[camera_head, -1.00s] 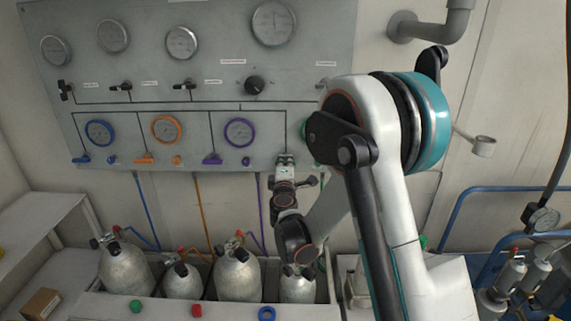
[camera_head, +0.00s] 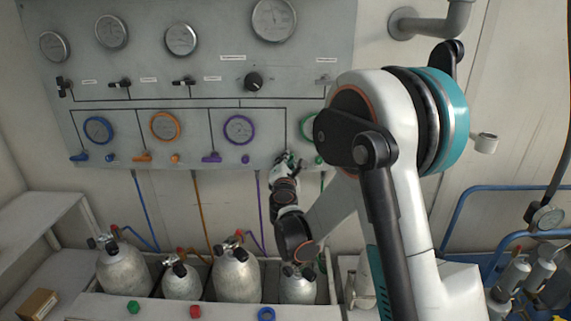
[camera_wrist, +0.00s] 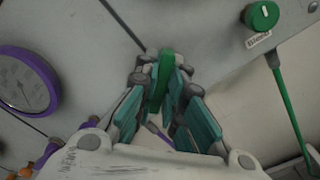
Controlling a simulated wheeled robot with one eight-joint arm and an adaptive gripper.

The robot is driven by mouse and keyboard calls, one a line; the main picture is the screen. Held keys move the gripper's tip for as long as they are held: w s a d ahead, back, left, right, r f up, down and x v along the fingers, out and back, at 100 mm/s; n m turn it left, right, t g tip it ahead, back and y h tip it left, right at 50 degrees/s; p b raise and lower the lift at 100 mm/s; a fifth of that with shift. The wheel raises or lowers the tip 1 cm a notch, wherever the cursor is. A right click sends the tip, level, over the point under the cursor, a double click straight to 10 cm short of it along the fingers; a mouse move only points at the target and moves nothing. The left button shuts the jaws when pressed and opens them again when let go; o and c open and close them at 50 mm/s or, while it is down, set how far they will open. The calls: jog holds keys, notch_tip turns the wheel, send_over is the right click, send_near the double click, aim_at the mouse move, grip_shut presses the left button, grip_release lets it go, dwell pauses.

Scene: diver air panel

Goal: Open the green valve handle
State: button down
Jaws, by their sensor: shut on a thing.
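The green valve handle (camera_wrist: 164,75) is a narrow green lever in the wrist view, standing out between the finger pads. My gripper (camera_wrist: 163,90) is shut on it, with teal pads on both sides near the fingertips. In the head view my gripper (camera_head: 288,161) is at the panel's lower edge, right of the purple gauge. The handle is mostly hidden there by the fingers, and its exact angle is hard to tell.
The grey panel (camera_head: 215,85) carries gauges, small black valves and blue, orange and purple (camera_head: 212,158) handles. A round green knob (camera_wrist: 262,15) sits right of my gripper in the wrist view. Several air cylinders (camera_head: 236,275) stand below.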

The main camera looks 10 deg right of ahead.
jog(key=n, duration=0.4)
jog(key=shift+f+n+b, duration=0.1)
jog(key=shift+n+b, duration=0.2)
jog(key=shift+b, duration=0.1)
jog(key=shift+n, duration=1.9)
jog(key=c, duration=1.7)
grip_release()
jog(key=shift+s, duration=0.1)
jog(key=v, duration=1.2)
